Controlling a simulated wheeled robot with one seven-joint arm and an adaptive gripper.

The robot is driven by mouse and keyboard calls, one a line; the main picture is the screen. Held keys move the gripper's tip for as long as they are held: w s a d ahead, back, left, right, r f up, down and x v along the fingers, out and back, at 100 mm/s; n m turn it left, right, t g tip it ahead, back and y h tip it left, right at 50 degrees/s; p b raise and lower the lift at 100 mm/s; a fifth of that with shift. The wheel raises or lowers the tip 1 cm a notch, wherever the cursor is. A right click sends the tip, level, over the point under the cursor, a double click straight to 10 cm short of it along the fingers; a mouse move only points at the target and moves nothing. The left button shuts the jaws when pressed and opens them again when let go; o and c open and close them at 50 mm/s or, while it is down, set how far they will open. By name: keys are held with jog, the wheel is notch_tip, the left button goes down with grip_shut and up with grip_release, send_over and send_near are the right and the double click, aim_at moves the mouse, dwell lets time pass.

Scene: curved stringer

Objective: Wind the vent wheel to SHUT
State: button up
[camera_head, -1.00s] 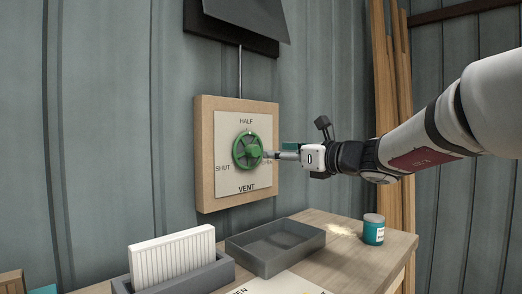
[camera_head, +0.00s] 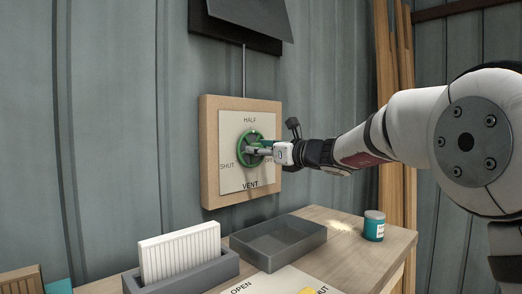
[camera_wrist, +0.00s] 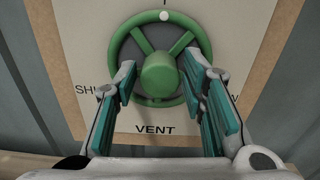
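The green vent wheel (camera_head: 241,152) is on a cream plate (camera_head: 232,183) marked SHUT at left, HALF at top and VENT below; the label at right is partly hidden. In the wrist view the wheel (camera_wrist: 160,74) shows its round hub, spokes and a white dot on the rim at the top, on the HALF side. My gripper (camera_head: 250,150) is in front of the wheel. In the wrist view my gripper (camera_wrist: 160,80) is open, with one teal-padded finger on each side of the hub and gaps between. I cannot tell whether the fingers touch the rim or spokes.
A wooden backing board (camera_head: 209,190) holds the plate on the corrugated wall. Below, a bench (camera_head: 350,262) carries an empty grey tray (camera_head: 315,238), a teal jar (camera_head: 374,227) and a grey holder (camera_head: 215,274) with a white ribbed block (camera_head: 180,252). A dark panel hangs above.

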jog(key=c, duration=0.6)
jog(key=shift+n+b, duration=0.3)
jog(key=shift+b, duration=0.05)
jog(key=shift+f+n+b, duration=0.15)
jog(key=shift+n+b, duration=5.7)
jog(key=shift+b, duration=1.05)
jog(key=shift+f+n+b, duration=0.15)
jog(key=shift+n+b, duration=5.7)
jog(key=shift+b, duration=1)
